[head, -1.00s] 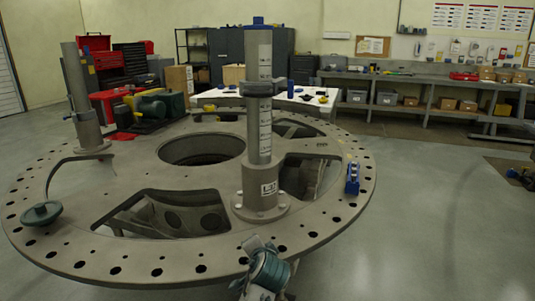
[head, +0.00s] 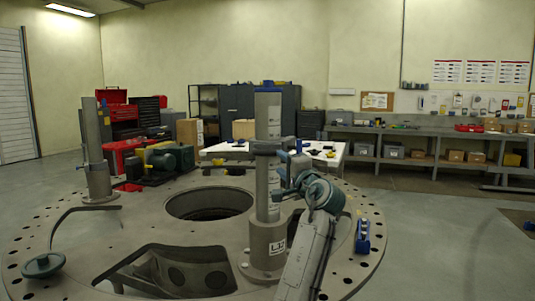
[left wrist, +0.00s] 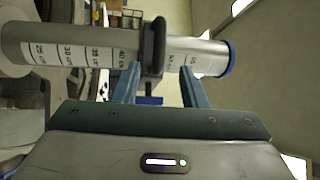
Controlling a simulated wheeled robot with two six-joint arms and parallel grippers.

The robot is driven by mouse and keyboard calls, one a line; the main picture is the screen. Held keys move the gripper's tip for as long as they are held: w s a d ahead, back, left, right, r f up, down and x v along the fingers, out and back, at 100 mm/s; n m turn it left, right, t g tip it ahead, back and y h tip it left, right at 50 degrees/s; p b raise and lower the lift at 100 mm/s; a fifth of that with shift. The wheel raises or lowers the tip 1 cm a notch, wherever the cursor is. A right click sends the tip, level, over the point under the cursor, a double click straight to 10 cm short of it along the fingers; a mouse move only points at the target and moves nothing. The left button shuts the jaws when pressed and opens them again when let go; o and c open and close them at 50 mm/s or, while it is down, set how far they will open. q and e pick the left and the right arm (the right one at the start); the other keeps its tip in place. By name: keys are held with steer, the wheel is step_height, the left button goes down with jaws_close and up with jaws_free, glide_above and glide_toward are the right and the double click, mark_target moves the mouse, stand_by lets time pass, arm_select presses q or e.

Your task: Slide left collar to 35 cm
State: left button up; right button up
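The left post (head: 268,190) is an upright grey tube with a printed scale, a labelled base and a blue cap. A dark ring collar (head: 262,147) sits round its upper part. In the left wrist view the post lies across the picture, and the collar (left wrist: 153,46) is just on the cap side of a mark that looks like 40. My left gripper (head: 284,172) is at the post from the right. Its blue fingers (left wrist: 160,76) are open, one on each side of the collar, with gaps visible. My right gripper is not in view.
The big round plate (head: 120,235) has large openings and rim holes. A second post (head: 95,155) stands at its far left, near a bent arm with a round pad (head: 44,265). A blue device (head: 362,237) sits on the rim at right. Open floor (head: 450,240) lies beyond.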

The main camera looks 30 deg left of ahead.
mark_target(269, 154)
arm_select(q)
steer(key=p+x, duration=0.3)
steer(key=x, duration=0.6)
steer(key=shift+s, duration=0.1)
steer(key=shift+w+a+p, duration=0.3)
steer(key=shift+a, duration=0.25)
jaws_close()
